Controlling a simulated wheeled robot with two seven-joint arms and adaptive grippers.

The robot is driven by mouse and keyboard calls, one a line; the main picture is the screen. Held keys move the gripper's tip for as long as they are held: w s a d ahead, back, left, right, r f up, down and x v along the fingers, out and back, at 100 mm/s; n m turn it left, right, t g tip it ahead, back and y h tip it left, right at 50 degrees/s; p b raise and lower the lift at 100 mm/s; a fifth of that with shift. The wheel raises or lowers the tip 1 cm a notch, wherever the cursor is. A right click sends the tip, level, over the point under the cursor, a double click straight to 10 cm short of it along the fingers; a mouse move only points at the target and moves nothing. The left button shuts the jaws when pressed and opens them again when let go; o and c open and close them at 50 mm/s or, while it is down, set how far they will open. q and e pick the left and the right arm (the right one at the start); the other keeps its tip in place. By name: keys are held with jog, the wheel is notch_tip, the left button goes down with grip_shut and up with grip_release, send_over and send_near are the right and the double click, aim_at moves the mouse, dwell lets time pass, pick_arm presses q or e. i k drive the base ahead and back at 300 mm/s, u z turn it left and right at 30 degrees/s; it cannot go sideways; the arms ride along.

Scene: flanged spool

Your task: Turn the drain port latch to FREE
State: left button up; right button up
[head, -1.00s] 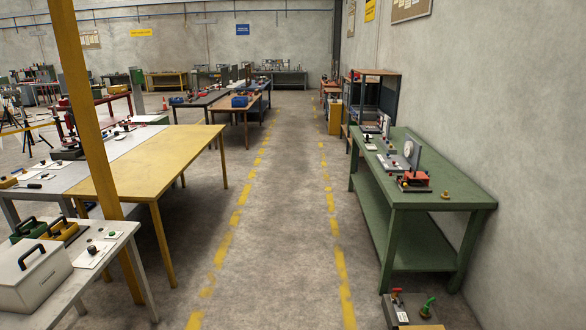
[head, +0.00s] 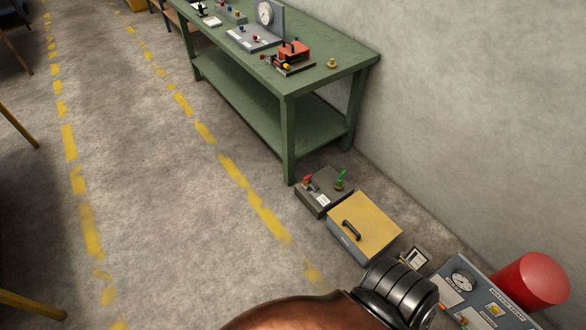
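No part is clearly readable as the drain port latch in the head view. A dark grey box (head: 322,193) on the floor by the green bench carries a red-handled fitting (head: 308,181) and a green lever (head: 342,180). A blue-grey panel (head: 483,291) with a round dial, white labels and small coloured parts lies at the lower right. Its lettering is too small to read, and its near part is cut off or hidden. Neither of my grippers is in view.
A grey box with a yellow lid (head: 365,226) and black handle stands between box and panel. A red cylinder (head: 531,281) stands by the wall. The green bench (head: 291,90) holds several devices. The floor aisle (head: 160,200) is clear.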

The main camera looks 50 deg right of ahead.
aim_at(315, 187)
jog(key=i, duration=1.15)
jog(key=z, duration=1.95)
